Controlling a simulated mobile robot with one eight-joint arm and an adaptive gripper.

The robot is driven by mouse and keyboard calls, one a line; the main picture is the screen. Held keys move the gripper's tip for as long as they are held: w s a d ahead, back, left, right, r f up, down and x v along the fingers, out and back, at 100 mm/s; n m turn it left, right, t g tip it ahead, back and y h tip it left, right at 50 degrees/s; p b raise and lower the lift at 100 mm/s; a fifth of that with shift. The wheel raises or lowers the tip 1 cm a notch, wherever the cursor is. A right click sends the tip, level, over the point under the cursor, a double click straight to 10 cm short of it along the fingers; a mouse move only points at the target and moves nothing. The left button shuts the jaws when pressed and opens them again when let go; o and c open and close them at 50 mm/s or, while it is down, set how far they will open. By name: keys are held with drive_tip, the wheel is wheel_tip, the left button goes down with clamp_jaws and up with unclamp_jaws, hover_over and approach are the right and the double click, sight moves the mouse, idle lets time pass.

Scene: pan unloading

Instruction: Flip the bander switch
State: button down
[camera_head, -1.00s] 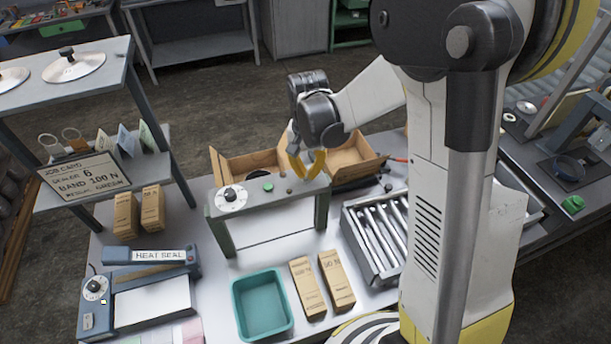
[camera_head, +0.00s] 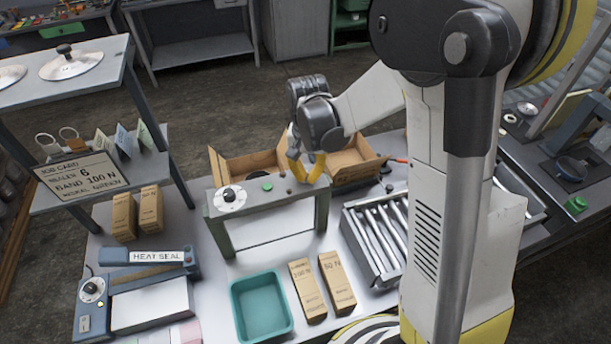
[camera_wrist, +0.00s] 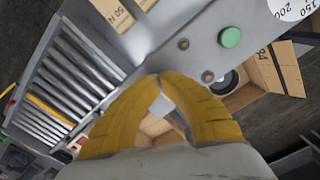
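The bander (camera_head: 222,215) is a grey-green arch-shaped machine on the bench, with a white dial (camera_head: 231,198) and a green button (camera_head: 267,187) on top. A small brownish knob (camera_head: 289,190) sits right of the button; I cannot tell whether it is the switch. My gripper (camera_head: 303,180) is at the bander's right end. In the wrist view its yellow fingertips (camera_wrist: 160,77) meet, with nothing between them. Contact with the bander is unclear.
An open cardboard box (camera_head: 355,160) stands behind the bander. A roller tray (camera_head: 350,222) is at its right. A teal bin (camera_head: 237,302), two small cartons (camera_head: 308,290) and a heat sealer (camera_head: 120,285) are in front.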

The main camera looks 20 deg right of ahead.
drive_tip(key=shift+r+p, duration=2.05)
drive_tip(key=shift+r, duration=1.4)
drive_tip(key=shift+f, duration=0.15)
drive_tip(key=shift+s+f+b, duration=0.2)
drive_tip(key=shift+f+b, duration=0.05)
drive_tip(key=shift+b, duration=0.65)
drive_tip(key=s+f+n+t+b, duration=0.6)
drive_tip(key=s+f+b, duration=0.9)
drive_tip(key=b, duration=1.4)
wheel_tip(320, 180, down, 2)
drive_tip(key=shift+s+t, duration=0.3)
drive_tip(key=shift+t, duration=0.3)
